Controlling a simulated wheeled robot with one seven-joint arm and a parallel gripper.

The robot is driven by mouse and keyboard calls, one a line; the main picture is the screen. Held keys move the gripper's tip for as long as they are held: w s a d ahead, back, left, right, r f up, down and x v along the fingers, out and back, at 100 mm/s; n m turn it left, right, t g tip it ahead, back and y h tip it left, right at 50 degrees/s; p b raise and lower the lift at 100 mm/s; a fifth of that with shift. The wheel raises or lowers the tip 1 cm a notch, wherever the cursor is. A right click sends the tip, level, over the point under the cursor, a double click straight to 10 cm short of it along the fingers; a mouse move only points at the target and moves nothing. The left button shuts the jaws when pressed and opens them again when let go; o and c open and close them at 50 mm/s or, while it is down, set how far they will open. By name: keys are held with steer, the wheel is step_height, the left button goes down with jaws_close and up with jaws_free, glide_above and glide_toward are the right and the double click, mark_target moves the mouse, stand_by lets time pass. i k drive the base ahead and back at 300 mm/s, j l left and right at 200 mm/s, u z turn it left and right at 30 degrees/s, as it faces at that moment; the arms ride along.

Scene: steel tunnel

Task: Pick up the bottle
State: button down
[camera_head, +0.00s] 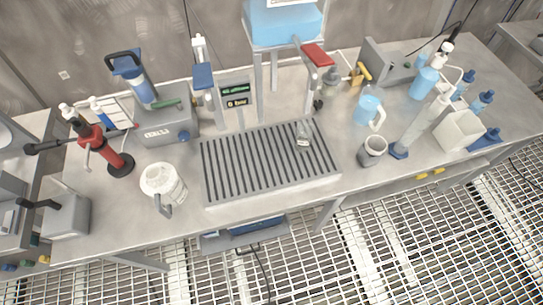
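Several bottle-like things show, and I cannot tell which one the task names. A small clear glass bottle (303,133) stands on the slatted drain grate (222,193), near its back right part. A bottle with blue liquid and a white top (425,81) stands at the back right of the bench. Small blue bottles (482,101) stand to its right. A clear jug with blue liquid (368,107) stands between the grate and these bottles. My gripper is not in view.
The steel bench (110,225) is crowded. A white jug (163,186) stands left of the grate, and a red stand (100,147) further left. A grey mug (372,151) and white container (459,130) stand right. A frame with a blue tank (283,24) rises behind. Grated floor lies in front.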

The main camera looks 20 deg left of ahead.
mark_target(304, 128)
steer(key=i+j+u, duration=0.1)
steer(key=j+u, duration=0.15)
steer(key=i+j+u, duration=0.25)
steer(key=j, duration=0.2)
steer(key=j+u, duration=0.25)
steer(key=i+j+u, duration=0.25)
steer(key=j, duration=0.15)
